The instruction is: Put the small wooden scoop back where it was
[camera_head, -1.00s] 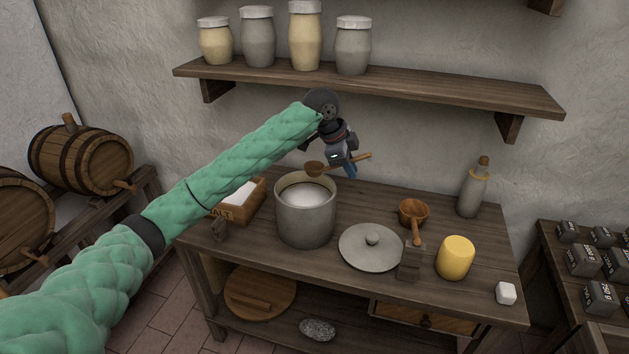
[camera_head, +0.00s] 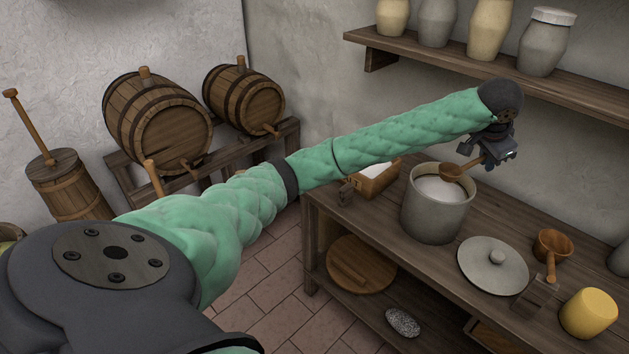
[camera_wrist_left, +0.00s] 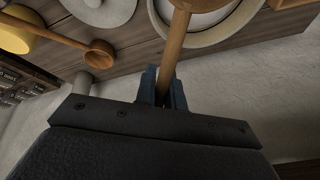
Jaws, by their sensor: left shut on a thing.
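My left gripper (camera_head: 487,155) is shut on the handle of a small wooden scoop (camera_head: 453,172). The scoop's bowl shows over the far right part of the mouth of a grey pot (camera_head: 437,216) with white contents. My right gripper is not in view.
A grey lid (camera_head: 478,270) lies right of the pot, with a yellow cylinder (camera_head: 590,313) farther right. A wooden box (camera_head: 376,185) with white contents stands left behind the pot. A shelf (camera_head: 440,60) with jars hangs above. Barrels (camera_head: 158,122) stand at left.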

